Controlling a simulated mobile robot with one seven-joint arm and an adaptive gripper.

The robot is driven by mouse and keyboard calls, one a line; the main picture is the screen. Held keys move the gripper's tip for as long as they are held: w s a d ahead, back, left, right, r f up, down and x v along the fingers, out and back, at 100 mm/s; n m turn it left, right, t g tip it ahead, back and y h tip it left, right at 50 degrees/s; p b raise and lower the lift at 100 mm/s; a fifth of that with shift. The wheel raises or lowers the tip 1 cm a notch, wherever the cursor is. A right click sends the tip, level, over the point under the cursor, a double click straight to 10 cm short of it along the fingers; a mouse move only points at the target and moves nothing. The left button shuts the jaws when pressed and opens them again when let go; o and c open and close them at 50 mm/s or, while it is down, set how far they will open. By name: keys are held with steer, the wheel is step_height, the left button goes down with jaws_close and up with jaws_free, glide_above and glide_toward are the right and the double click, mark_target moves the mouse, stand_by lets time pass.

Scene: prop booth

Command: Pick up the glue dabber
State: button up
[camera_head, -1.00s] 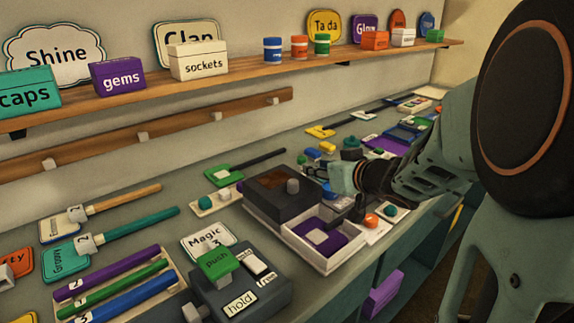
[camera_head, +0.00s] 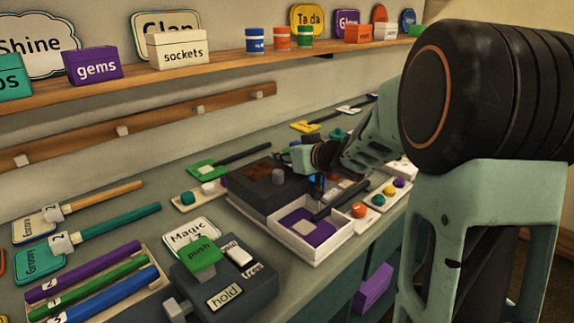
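A dark rod-like tool (camera_head: 343,201), possibly the glue dabber, lies slanted over the right part of a white open tray (camera_head: 318,258). I cannot tell for sure that it is the dabber. My gripper (camera_head: 317,187) points down at the tray's back edge, just left of and behind this tool. Its fingers are small, dark and partly lost against the dark box behind. I cannot tell whether they are open or touch anything. A small blue thing shows at the fingers, too small to make out.
A dark box (camera_head: 252,192) stands behind the white tray. Round coloured pieces, including an orange one (camera_head: 359,210), lie to its right. A shelf (camera_head: 215,72) runs along the wall. My arm covers the right side.

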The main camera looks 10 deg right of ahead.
jaws_close()
steer(key=shift+r, duration=0.1)
step_height(320, 180, up, 2)
steer(key=p, duration=0.2)
steer(key=shift+r+p, duration=0.1)
steer(key=shift+p, duration=0.2)
steer(key=s+a+r+p, duration=0.2)
steer(key=s+r+p, duration=0.8)
steer(key=s, duration=0.3)
steer(key=shift+s+a+r+p, duration=0.3)
steer(key=shift+s+a+p, duration=0.1)
steer(key=shift+p, duration=0.45)
